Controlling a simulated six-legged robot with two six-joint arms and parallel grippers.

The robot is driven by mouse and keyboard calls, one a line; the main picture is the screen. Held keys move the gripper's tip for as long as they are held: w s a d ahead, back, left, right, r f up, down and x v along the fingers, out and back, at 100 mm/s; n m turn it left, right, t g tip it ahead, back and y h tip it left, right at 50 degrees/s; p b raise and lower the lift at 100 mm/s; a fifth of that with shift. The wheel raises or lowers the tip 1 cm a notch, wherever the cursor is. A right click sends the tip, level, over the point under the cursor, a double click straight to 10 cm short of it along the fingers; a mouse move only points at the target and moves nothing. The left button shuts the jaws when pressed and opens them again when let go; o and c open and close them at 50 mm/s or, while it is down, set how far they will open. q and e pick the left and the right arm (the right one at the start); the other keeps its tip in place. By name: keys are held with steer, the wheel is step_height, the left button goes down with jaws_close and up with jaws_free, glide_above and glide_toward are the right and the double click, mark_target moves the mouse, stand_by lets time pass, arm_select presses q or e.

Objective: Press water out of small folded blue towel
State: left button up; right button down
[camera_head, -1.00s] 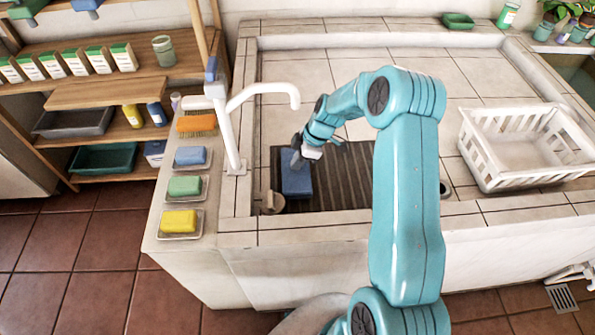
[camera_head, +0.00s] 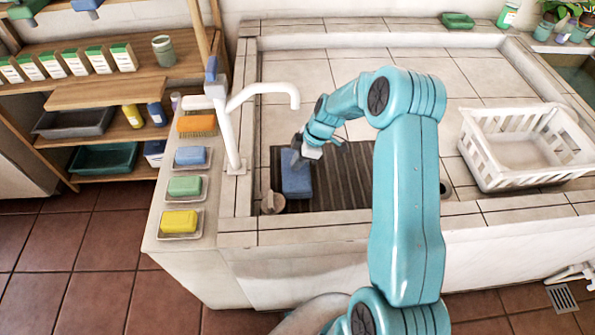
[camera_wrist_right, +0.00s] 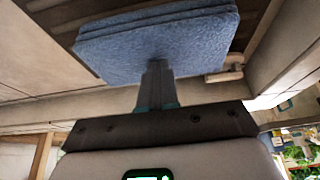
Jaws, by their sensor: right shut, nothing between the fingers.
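The small folded blue towel (camera_head: 296,182) lies flat on the dark ribbed mat in the basin, below the faucet. In the right wrist view the towel (camera_wrist_right: 165,40) shows its folded layers. My right gripper (camera_head: 298,158) is shut with nothing between its fingers. In the right wrist view the closed fingertips (camera_wrist_right: 156,66) point at the towel's face and appear to touch it. The right gripper comes down from above at the towel's far end. My left gripper is not in view.
The dark ribbed mat (camera_head: 345,185) has bare room right of the towel. The white faucet (camera_head: 236,125) stands to the left. Sponges in trays, among them a yellow one (camera_head: 179,221), line the left ledge. A white basket (camera_head: 525,145) stands at right.

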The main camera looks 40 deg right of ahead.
steer(key=shift+s+a+f, duration=0.2)
steer(key=shift+f, duration=0.15)
step_height(320, 180, up, 8)
steer(key=p, duration=0.3)
steer(key=shift+w+d+r, duration=0.2)
stand_by(0.4)
steer(key=shift+s, duration=0.1)
